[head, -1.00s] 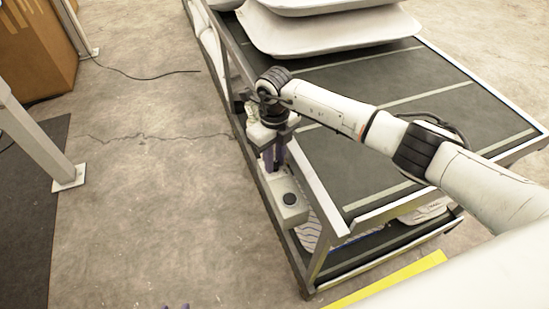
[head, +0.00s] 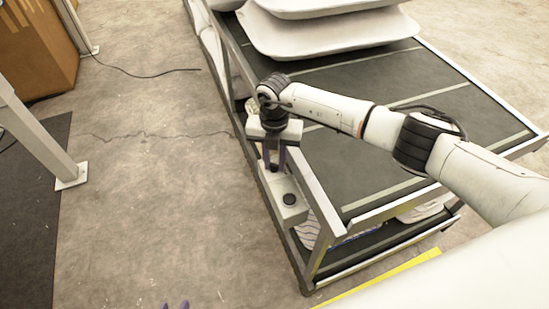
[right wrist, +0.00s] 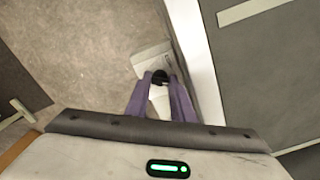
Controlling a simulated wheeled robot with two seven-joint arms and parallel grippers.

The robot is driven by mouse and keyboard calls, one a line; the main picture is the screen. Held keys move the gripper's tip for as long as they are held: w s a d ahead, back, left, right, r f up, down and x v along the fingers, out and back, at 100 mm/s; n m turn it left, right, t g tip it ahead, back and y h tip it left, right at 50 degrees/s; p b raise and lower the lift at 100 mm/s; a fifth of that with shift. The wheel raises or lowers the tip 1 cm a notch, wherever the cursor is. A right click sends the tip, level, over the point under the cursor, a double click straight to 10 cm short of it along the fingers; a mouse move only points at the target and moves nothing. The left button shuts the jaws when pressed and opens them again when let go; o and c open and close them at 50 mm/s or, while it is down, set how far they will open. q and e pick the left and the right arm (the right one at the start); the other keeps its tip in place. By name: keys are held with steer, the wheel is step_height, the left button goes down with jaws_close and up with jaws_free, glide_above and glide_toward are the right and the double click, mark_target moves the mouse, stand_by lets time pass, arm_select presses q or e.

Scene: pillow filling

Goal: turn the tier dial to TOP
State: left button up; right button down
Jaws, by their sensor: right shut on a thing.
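My right gripper (head: 273,172) points down over the long side of the cart, at a pale control box (head: 291,213). In the right wrist view, its two purple fingers (right wrist: 160,78) close on a small dark knob, which I take for the tier dial (right wrist: 160,75), on the pale box (right wrist: 149,58). The dial's markings and pointer cannot be read. A round black button (head: 289,199) shows on the box just below the fingers in the head view.
The cart's dark top deck (head: 375,180) has pale stripes and a metal rim. White pillows (head: 325,30) are stacked at its far end. A lower shelf holds striped items. Bare concrete floor (head: 150,200) lies left of the cart, with a white post (head: 40,145) further left.

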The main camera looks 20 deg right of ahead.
mark_target(275, 164)
steer(key=shift+r+m, duration=0.1)
steer(key=shift+m, duration=0.7)
steer(key=shift+w, duration=0.1)
steer(key=c, duration=1.8)
jaws_free()
step_height(275, 164, up, 10)
steer(key=shift+r, duration=0.1)
